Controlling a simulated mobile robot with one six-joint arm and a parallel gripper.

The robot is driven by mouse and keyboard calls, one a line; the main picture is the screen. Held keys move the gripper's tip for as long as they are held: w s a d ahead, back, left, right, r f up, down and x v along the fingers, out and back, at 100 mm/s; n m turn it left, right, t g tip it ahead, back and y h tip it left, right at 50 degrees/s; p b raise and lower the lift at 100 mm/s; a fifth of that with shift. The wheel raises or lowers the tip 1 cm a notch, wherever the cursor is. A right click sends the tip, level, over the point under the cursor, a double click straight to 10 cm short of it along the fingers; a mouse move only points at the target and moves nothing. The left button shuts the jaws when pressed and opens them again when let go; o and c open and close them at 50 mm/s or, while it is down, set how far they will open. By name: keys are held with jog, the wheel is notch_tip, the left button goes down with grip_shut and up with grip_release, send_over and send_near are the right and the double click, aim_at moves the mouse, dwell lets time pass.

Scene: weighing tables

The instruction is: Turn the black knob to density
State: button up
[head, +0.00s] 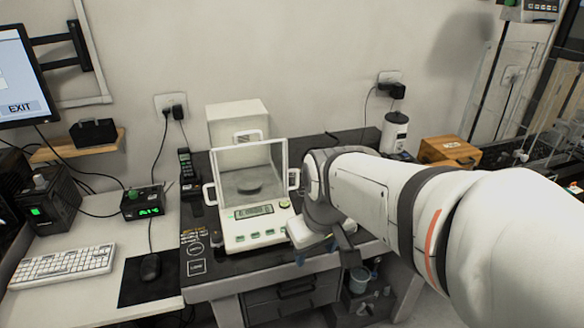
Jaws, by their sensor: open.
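A white balance (255,226) with a glass draft shield stands on the dark tabletop, its small green display lit. A round dark pan (249,187) shows inside the shield. A black panel (197,266) with white outlined markings and small orange lettering lies left of the balance. A small dark knob-like part (217,240) shows at the balance's front left corner; I cannot tell whether it is the black knob, and no density label is readable. My gripper (322,254) is open, right of the balance's front and pointing downward, apart from the panel. My arm partly hides it.
A keyboard (62,265), a mouse (150,267) and a small green-lit box (143,202) are on the left table. A black handset (187,170) stands left of the balance. A wooden box (449,150) and a white canister (395,133) stand behind my arm.

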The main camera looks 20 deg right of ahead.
jog(key=w+d+r+n, duration=0.1)
jog(key=w+d+n, duration=0.1)
jog(key=w, duration=0.4)
jog(key=w+d+n, duration=0.2)
jog(key=w+n, duration=0.1)
jog(key=w, duration=0.3)
jog(key=w+d+f+n+p, duration=0.1)
jog(key=w+d+f+n, duration=0.3)
jog(key=w, duration=0.2)
jog(key=w+d+f+n+g+p, duration=0.1)
jog(key=w+d+f+n, duration=0.2)
jog(key=w, duration=0.4)
jog(key=w+d+f+n+g+p, duration=0.1)
jog(key=w+d+f+n, duration=0.3)
jog(key=w+d+f, duration=0.1)
jog(key=shift+w+d+f+n, duration=0.2)
jog(key=shift+w+d+n, duration=0.1)
jog(key=shift+w+d, duration=0.5)
jog(key=shift+w+f, duration=0.15)
jog(key=shift+f, duration=0.55)
notch_tip(320, 180, down, 7)
jog(key=shift+r+p, duration=0.1)
jog(key=shift+p, duration=0.4)
jog(key=shift+c, duration=0.3)
jog(key=c, duration=0.9)
